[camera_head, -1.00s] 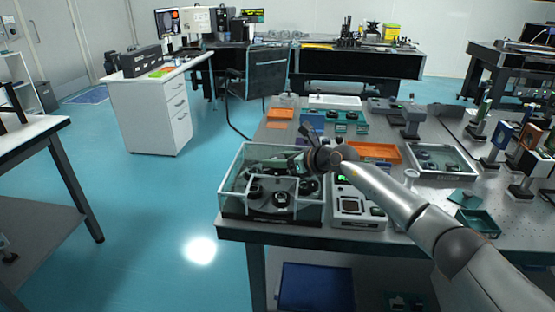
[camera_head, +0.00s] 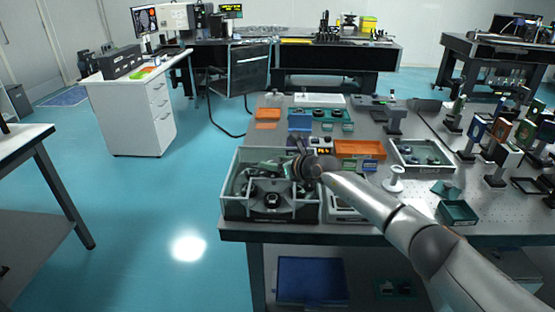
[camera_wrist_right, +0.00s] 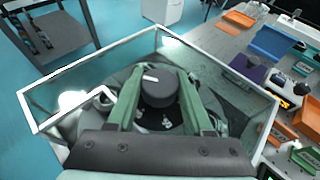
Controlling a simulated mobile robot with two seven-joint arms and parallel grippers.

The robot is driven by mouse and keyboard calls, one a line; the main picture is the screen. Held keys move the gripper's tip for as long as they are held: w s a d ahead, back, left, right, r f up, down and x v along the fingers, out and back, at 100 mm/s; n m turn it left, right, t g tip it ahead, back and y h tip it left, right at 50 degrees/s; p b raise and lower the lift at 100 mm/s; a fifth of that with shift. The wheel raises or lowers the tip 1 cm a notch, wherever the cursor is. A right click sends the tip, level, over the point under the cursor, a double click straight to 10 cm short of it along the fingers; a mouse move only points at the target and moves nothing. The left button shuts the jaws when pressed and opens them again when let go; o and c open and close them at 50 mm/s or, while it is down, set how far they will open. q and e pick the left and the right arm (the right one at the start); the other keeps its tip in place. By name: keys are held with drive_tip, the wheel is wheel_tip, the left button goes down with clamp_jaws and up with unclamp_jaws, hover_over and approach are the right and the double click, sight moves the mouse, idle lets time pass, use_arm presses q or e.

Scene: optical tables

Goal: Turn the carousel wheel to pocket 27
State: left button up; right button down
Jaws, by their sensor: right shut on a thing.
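The carousel (camera_head: 232,207) is a dark box with clear walls at the table's front left corner. In the right wrist view, its clear-walled rim (camera_wrist_right: 85,70) surrounds a round black knob (camera_wrist_right: 158,88) with a white mark on top. My right gripper (camera_wrist_right: 160,78) reaches down inside the walls. Its two green fingers are shut on the knob, one on each side. In the head view, the right gripper (camera_head: 281,167) is over the back of the box and its wrist hides part of it. Pocket numbers are not readable. My left gripper is not in view.
A small device with a lit yellow display (camera_head: 322,150) stands behind my right wrist. An orange tray (camera_head: 360,149) and a grey tray (camera_head: 421,154) lie to the right. A white-topped instrument (camera_head: 347,213) is partly hidden under my right arm, close beside the box.

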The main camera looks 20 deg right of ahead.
drive_tip(key=shift+f, duration=0.15)
idle(0.4)
drive_tip(key=shift+c, duration=1.5)
unclamp_jaws()
drive_tip(key=shift+s+r, duration=0.1)
drive_tip(key=shift+r, duration=0.1)
drive_tip(key=shift+s+d+r+p, duration=0.1)
drive_tip(key=shift+s+r+p, duration=0.05)
drive_tip(key=shift+p, duration=0.35)
drive_tip(key=p+v, duration=0.3)
drive_tip(key=v, duration=0.1)
drive_tip(key=shift+r, duration=0.1)
drive_tip(key=p+v, duration=0.1)
drive_tip(key=v, duration=0.4)
drive_tip(key=shift+s+d, duration=0.1)
drive_tip(key=shift+s, duration=0.3)
drive_tip(key=shift+v, duration=1)
